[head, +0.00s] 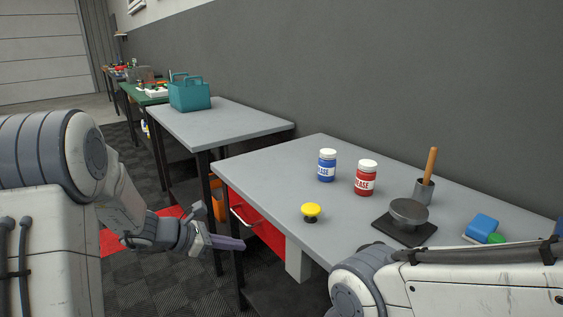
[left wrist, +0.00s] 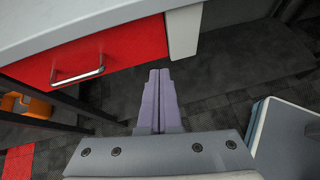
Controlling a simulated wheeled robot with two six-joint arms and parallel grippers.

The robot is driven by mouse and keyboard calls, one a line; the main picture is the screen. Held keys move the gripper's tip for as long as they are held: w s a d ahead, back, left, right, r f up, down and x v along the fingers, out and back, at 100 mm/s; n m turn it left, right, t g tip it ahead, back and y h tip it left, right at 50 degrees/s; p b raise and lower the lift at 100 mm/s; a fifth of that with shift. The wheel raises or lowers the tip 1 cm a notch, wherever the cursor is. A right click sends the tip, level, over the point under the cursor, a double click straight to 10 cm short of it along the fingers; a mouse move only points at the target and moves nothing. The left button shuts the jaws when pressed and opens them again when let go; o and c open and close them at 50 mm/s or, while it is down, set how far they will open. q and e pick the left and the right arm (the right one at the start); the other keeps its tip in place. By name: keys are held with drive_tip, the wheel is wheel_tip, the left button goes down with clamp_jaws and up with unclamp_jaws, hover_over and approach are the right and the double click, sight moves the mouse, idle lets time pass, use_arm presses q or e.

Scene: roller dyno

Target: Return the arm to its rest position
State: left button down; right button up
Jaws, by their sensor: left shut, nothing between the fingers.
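My left gripper (head: 227,243) hangs in free air in front of the table's left front corner, below the level of the top. Its two purple fingers are pressed together with nothing between them, as the left wrist view (left wrist: 159,85) also shows. It is apart from the red drawer (head: 262,226), which has a metal handle (left wrist: 78,76) and sits under the grey table (head: 270,181). My right arm shows at the lower right of the head view, but its gripper is out of the picture.
On the table stand a blue jar (head: 327,165), a red jar (head: 366,178), a yellow knob (head: 311,212), a grey disc on a black base (head: 408,214), a cup (head: 423,192) with a wooden handle and a blue block (head: 481,228). An orange object (left wrist: 27,105) lies beneath.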

use_arm(q)
drive_tip(key=s+d+r+m+g+y, duration=0.15)
drive_tip(key=s+d+m+g, duration=0.55)
drive_tip(key=s+d+m, duration=0.7)
drive_tip(key=s+a+m+y, duration=0.3)
drive_tip(key=s+m+y, duration=0.4)
drive_tip(key=s+m, duration=1)
wheel_tip(320, 180, up, 19)
drive_tip(key=p, duration=1.9)
drive_tip(key=shift+w+a+t, duration=0.15)
drive_tip(key=shift+w+t, duration=0.15)
